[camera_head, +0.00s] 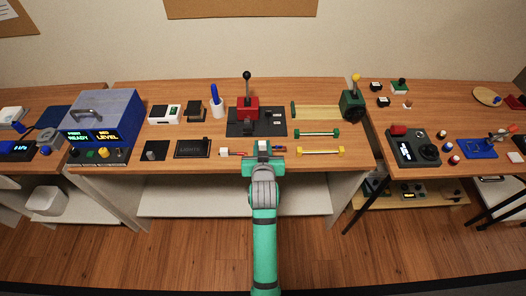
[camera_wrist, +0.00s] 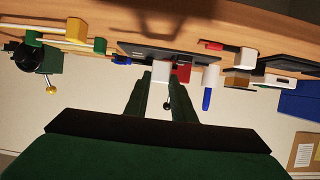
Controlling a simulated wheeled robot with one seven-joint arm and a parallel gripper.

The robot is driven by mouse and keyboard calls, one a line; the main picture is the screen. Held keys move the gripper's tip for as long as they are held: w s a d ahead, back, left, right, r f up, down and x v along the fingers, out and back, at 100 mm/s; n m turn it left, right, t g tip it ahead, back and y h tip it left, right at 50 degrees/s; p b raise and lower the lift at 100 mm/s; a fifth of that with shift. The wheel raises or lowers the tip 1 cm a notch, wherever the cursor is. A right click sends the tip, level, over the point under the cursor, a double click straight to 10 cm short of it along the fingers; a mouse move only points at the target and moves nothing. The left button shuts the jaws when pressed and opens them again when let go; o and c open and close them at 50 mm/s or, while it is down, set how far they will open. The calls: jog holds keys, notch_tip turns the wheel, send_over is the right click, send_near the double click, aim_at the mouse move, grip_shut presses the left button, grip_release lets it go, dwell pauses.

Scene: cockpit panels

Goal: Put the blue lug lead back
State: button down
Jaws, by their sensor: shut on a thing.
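My gripper (camera_head: 262,147) is at the front edge of the middle bench. It is shut on a small pale block (camera_wrist: 160,58), seen between its fingertips in the wrist view. A small blue piece (camera_head: 279,149) is just right of the gripper; it also shows in the wrist view (camera_wrist: 121,60), left of the fingers. I cannot tell whether the blue piece joins the pale block. A red lug (camera_head: 224,152) with a white block (camera_head: 237,153) is left of the gripper. The fingers hide part of the held thing.
A dark plate with a red lever unit (camera_head: 247,106) stands behind the gripper. Green (camera_head: 317,133) and yellow (camera_head: 320,152) bars lie to the right. A black panel (camera_head: 192,148) and a blue box (camera_head: 103,115) are left. Bare wood shows between them.

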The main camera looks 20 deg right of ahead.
jog(key=shift+w+d+f, duration=0.2)
jog(key=shift+w+f, duration=0.1)
jog(key=shift+f, duration=0.1)
jog(key=f, duration=0.3)
jog(key=shift+w, duration=0.25)
jog(key=shift+f, duration=0.3)
jog(key=shift+s+d, duration=0.1)
jog(key=shift+s, duration=0.1)
jog(key=c, duration=1.5)
grip_release()
jog(key=shift+w+f, duration=0.1)
jog(key=shift+w, duration=0.05)
